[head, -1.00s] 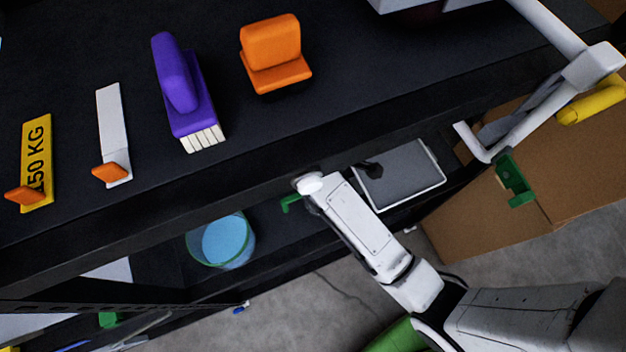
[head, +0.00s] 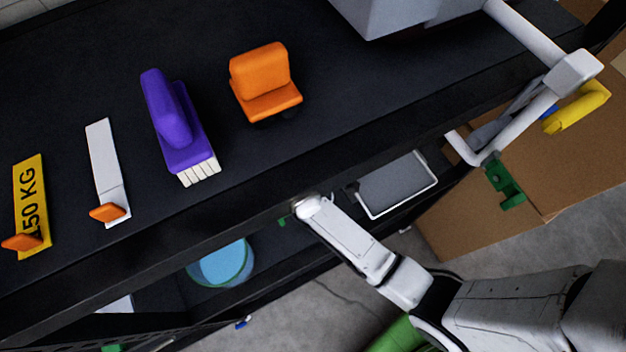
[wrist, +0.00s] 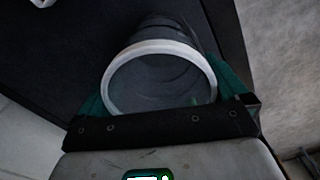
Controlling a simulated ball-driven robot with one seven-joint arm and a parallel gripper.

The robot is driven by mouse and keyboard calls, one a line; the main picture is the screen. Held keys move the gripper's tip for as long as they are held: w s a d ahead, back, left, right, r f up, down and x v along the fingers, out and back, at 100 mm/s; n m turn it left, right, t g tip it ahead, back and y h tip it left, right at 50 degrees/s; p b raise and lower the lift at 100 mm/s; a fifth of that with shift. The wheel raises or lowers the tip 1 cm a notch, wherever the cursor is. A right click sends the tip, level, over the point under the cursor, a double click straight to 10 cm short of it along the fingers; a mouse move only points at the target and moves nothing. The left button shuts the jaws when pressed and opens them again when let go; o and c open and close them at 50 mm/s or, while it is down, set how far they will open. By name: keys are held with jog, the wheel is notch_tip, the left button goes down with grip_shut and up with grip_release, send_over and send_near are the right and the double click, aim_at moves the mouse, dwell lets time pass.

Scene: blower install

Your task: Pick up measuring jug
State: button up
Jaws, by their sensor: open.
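The measuring jug (wrist: 150,80) appears in the wrist view as a round grey vessel with a pale rim, its open mouth facing the camera. My gripper (wrist: 162,92) has its green jaws apart, one at each side of the jug's mouth. I cannot tell whether the jaws touch it. In the head view only a small green part of my gripper (head: 282,222) shows below the worktop edge. The jug is not clearly visible there.
The black worktop (head: 340,110) overhangs a lower shelf. A blue round container (head: 225,262) with a green rim and a grey tray (head: 398,185) sit below. A purple brush (head: 178,125) and an orange block (head: 263,80) lie on top. A cardboard box (head: 540,170) stands at the right.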

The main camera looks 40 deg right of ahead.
jog(key=shift+f, duration=0.85)
jog(key=c, duration=0.8)
jog(key=shift+r, duration=0.1)
notch_tip(320, 180, up, 10)
jog(key=shift+w+a+f+m+b, duration=0.1)
jog(key=shift+w+f+m+b, duration=0.2)
jog(key=shift+w+m, duration=1.2)
jog(key=shift+w+d+f+m+b, duration=0.1)
jog(key=shift+w+f+m, duration=0.45)
jog(key=shift+m, duration=1.7)
jog(key=shift+w+a+f+m+b, duration=0.1)
jog(key=shift+w+f+m+b, duration=0.1)
jog(key=shift+w+m, duration=1.35)
jog(key=shift+s+m, duration=0.3)
